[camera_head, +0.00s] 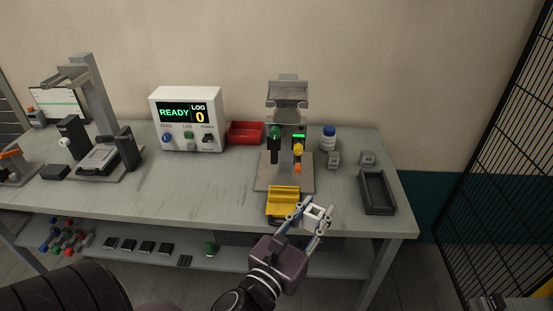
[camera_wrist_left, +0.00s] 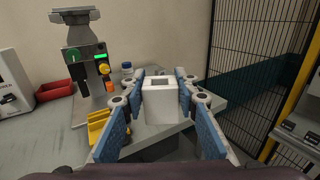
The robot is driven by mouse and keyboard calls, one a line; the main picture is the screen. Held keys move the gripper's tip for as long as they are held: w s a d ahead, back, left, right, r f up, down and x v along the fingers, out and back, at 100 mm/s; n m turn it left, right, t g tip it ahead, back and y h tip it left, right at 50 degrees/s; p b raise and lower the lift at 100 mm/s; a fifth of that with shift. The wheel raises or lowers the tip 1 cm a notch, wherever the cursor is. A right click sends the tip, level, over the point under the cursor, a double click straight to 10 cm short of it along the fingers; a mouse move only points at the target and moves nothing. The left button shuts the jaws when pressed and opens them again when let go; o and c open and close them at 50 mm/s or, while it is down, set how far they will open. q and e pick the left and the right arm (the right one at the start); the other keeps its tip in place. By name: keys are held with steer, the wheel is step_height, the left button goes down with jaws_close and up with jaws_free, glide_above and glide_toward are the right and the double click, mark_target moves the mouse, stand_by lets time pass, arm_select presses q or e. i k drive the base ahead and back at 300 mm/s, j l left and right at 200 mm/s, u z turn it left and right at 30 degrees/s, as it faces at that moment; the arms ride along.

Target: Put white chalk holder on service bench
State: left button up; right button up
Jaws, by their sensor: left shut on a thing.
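My left gripper (camera_head: 306,219) is shut on the white chalk holder (camera_head: 314,214), a small block with a square opening on top. In the left wrist view the white chalk holder (camera_wrist_left: 160,100) sits upright between the blue finger pads of the gripper (camera_wrist_left: 160,103). In the head view it appears at the front edge of the grey service bench (camera_head: 225,200), just right of a yellow block. I cannot tell whether it touches the bench; it looks held above or in front of the edge. My right gripper is not in view.
A yellow block (camera_head: 284,200) sits before the grey press stand (camera_head: 262,179). A red bin (camera_head: 245,132) and READY display box (camera_head: 188,120) are behind. Bench left of the yellow block is clear.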

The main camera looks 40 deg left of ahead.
mark_target(181, 196)
steer(key=j+u, duration=0.2)
steer(key=u, duration=0.15)
steer(key=j+u, duration=0.2)
steer(key=u, duration=0.2)
steer(key=j+u, duration=0.2)
steer(key=u, duration=0.15)
